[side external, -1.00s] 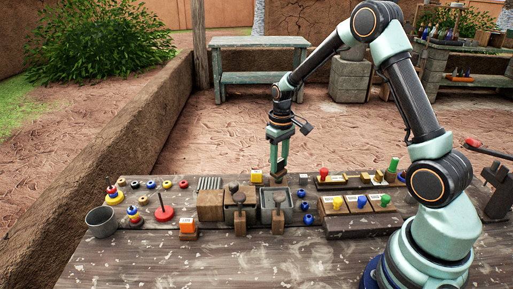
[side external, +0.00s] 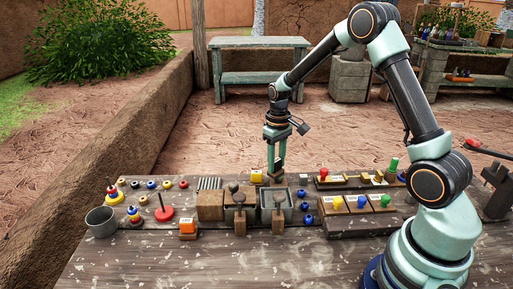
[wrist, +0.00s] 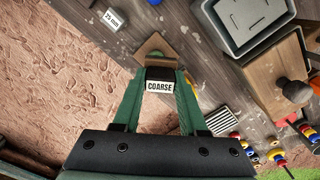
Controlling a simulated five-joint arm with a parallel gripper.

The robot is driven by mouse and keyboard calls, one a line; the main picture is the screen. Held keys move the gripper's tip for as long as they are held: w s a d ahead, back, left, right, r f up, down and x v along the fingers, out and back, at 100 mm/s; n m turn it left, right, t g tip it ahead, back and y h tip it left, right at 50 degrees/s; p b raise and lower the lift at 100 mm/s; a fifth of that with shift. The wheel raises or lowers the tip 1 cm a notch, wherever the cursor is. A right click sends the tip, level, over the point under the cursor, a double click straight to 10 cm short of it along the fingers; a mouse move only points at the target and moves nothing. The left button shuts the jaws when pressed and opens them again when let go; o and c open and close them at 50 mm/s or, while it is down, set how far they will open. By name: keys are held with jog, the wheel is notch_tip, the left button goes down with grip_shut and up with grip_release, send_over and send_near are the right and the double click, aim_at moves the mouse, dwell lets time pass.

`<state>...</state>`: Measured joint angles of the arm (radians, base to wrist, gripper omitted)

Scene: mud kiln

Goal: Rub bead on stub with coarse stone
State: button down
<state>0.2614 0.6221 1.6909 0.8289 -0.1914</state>
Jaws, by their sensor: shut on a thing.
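My gripper (wrist: 161,73) is shut on a dark stone with a white label reading COARSE (wrist: 160,86). In the side view my gripper (side external: 276,170) points down at the back edge of the bench, behind the grey bins. Just past the held stone in the wrist view is a small square wooden base (wrist: 155,43) with something greenish on it, largely hidden by the stone. I cannot tell the stub from the bead there, or whether the stone touches them.
Loose blue beads (side external: 308,219) lie right of the bins. A grey cup (side external: 101,221) stands far left.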

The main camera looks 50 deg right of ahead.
jog(key=shift+w+a+r, duration=0.15)
jog(key=shift+w+r, duration=0.05)
jog(key=shift+r, duration=0.15)
jog(key=shift+s+r, duration=0.1)
jog(key=shift+r, duration=3.6)
